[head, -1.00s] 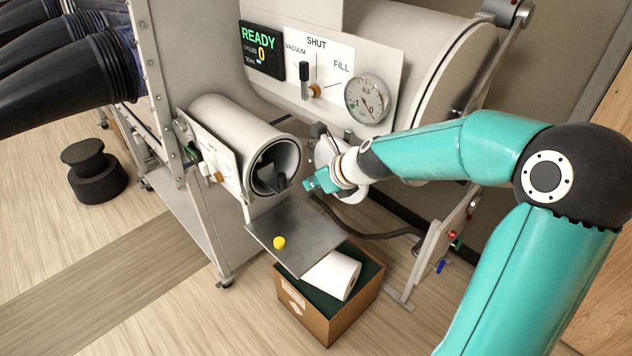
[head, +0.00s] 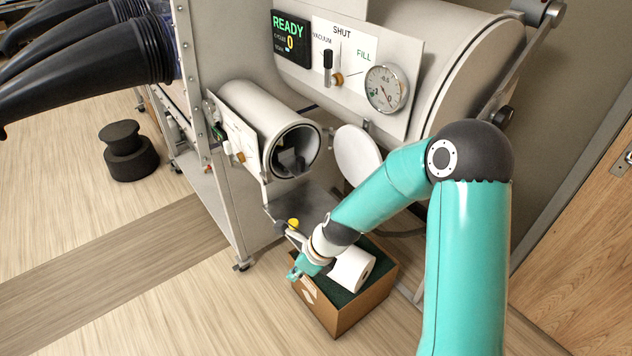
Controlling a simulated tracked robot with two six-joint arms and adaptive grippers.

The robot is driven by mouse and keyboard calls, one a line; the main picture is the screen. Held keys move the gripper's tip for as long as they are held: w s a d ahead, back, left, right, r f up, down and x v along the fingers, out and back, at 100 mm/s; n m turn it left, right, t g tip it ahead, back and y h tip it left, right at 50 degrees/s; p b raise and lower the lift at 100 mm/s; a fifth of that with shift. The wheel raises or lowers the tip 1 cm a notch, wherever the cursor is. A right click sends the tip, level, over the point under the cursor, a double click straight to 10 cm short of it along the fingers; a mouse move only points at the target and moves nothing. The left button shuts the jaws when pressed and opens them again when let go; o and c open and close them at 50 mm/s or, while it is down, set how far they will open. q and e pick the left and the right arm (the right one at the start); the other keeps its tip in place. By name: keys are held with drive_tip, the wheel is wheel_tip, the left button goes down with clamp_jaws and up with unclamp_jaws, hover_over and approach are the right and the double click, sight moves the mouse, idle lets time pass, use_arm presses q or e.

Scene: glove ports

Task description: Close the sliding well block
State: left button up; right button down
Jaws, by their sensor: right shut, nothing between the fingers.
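I cannot make out a thing that is clearly the sliding well block. A dark grey, angular piece (head: 291,160) sits inside the open mouth of the small white tube (head: 268,112), partly in shadow. A grey metal tray (head: 280,208) juts out below the mouth, with a yellow knob (head: 293,224) on it. My right gripper (head: 296,272) is shut and empty, in front of the tray and over the near edge of the cardboard box. My wrist hides part of the tray. My left gripper is not in view.
A round white door (head: 357,155) stands open right of the tube. A large chamber with a gauge (head: 386,89) and a READY display (head: 291,38) is above.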

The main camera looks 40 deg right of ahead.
drive_tip(key=s+a+f+n+g, duration=0.1)
drive_tip(key=s+a+f+n, duration=0.5)
drive_tip(key=n, duration=0.8)
drive_tip(key=s+a+f+n+g, duration=0.2)
drive_tip(key=s+a+f+n, duration=0.5)
drive_tip(key=n, duration=0.7)
wheel_tip(320, 180, down, 2)
drive_tip(key=shift+s+a+f+y+b, duration=0.15)
drive_tip(key=shift+s+a+y+b, duration=0.2)
drive_tip(key=shift+s, duration=0.4)
drive_tip(key=shift+w+d, duration=0.1)
